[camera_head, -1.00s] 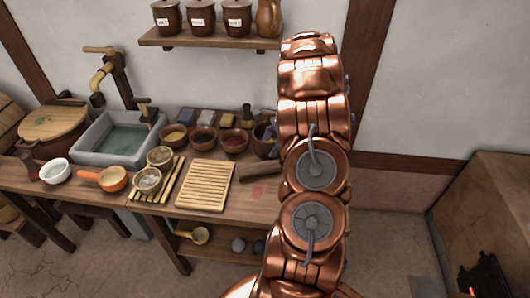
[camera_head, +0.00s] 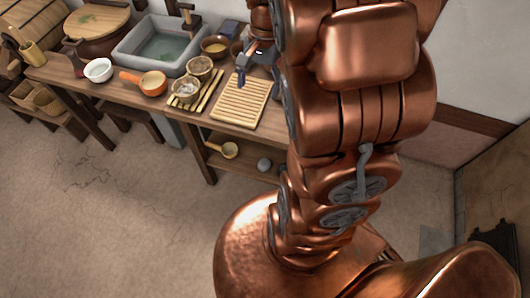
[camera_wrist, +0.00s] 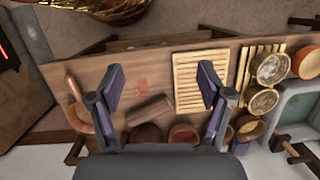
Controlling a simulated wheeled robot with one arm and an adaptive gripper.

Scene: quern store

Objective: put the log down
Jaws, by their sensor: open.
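My gripper (camera_wrist: 160,80) is open and empty. Its two fingers are spread wide in the wrist view, with the log in the gap between them, apart from both. In the head view my gripper (camera_head: 252,62) shows partly above the slatted board's far end. My arm hides the log in that view.
Several bowls (camera_wrist: 184,132) line the counter's wall side. Two cups (camera_head: 186,88) on a slatted rack, an orange pan (camera_head: 153,83), a white bowl (camera_head: 98,70) and a stone sink (camera_head: 128,55) stand to the left. Bare counter surrounds the log.

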